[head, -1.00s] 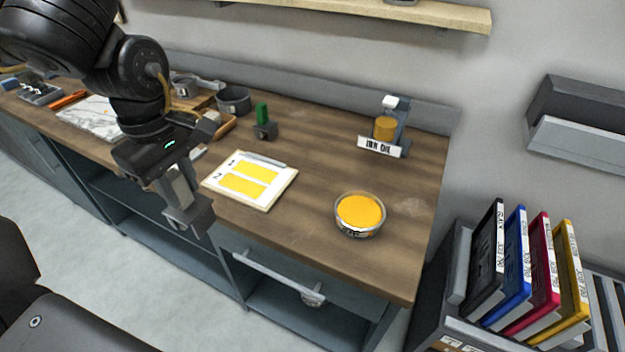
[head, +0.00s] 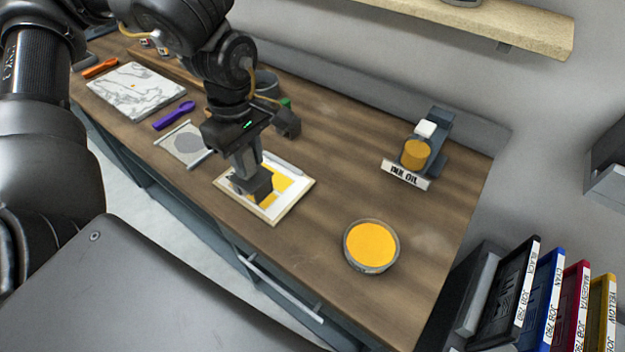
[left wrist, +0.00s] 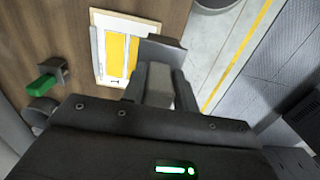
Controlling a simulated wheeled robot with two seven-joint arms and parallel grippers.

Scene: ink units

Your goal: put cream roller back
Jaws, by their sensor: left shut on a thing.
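My left gripper (head: 244,163) is shut on the cream roller, which has a pale handle and a dark grey head (head: 258,186). The roller also shows in the left wrist view, with its pale handle (left wrist: 160,86) between the fingers. In the head view its head overlaps a cream-edged board (head: 301,191) with yellow swatches; I cannot tell whether it touches. A green-handled roller (left wrist: 42,84) with a dark grey head stands on the bench; the arm mostly hides it in the head view. My right gripper is not in view.
An open tin of yellow ink (head: 371,245) stands near the bench's front right. An ink oil holder (head: 415,155) stands at the back. A purple tool (head: 173,115), a grey sheet (head: 184,145) and a marbled slab (head: 136,90) lie to the left. The bench between board and tin is clear.

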